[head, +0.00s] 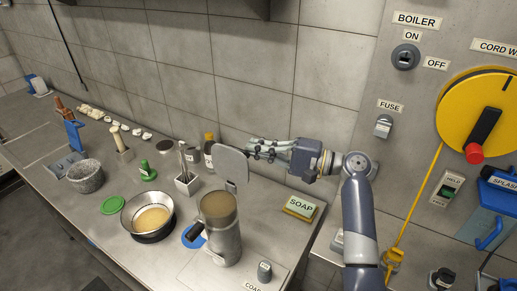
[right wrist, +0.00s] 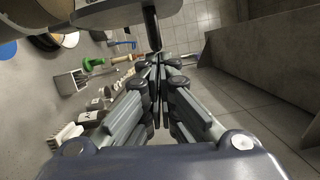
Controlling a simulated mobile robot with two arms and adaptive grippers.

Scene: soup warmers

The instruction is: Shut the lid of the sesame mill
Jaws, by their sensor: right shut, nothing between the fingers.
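The sesame mill (head: 222,240) is a grey metal cylinder near the counter's front, with a brown fill at its open top. Its round grey lid (head: 233,165) stands raised, nearly upright, at the back right of the rim. My right gripper (head: 252,148) is shut and empty, its fingertips close to the lid's upper right edge; I cannot tell whether they touch it. The shut fingers (right wrist: 158,62) also show in the right wrist view, below a grey part at the top that I cannot identify surely. My left gripper is not in view.
A soap pad (head: 299,208) lies right of the mill. The wall panel with a yellow reel (head: 460,105) rises at right.

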